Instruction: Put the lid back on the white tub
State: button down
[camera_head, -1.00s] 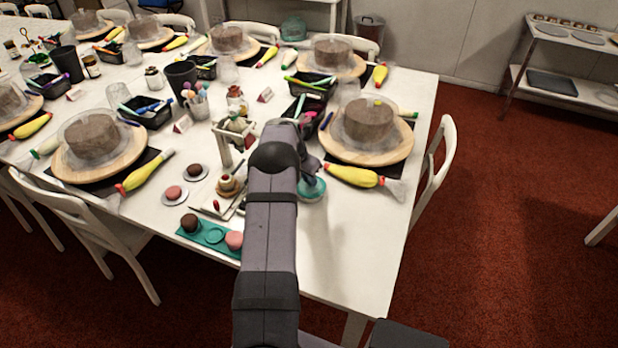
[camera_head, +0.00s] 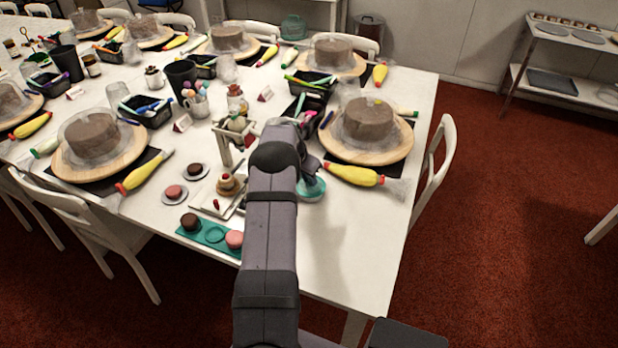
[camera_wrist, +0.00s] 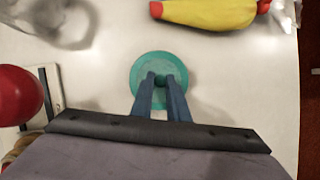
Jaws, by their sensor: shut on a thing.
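A round teal lid (camera_wrist: 148,72) with a small knob shows in the wrist view. My gripper (camera_wrist: 161,84) is shut on the lid's knob, its two fingers on either side. In the head view the lid (camera_head: 313,190) shows just right of my arm, near the table's right end. My arm hides part of it there, along with the fingers. I cannot tell whether the lid touches anything beneath it. I cannot clearly pick out the white tub in either view.
A yellow piping bag (camera_head: 354,175) lies just beyond the lid, before a cake turntable (camera_head: 370,152). A teal tray (camera_head: 204,237) with macarons lies left of my arm. A round red thing (camera_wrist: 18,95) is at the wrist view's left. White table right of the lid is clear.

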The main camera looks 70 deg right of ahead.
dwell(0.8)
jog(key=c, duration=1.2)
grip_release()
jog(key=shift+o, duration=0.2)
jog(key=shift+r, duration=0.15)
jog(key=shift+r+p, duration=2.85)
jog(key=shift+r, duration=0.5)
grip_shut()
jog(key=shift+f+b, duration=1.7)
jog(key=shift+f, duration=1.15)
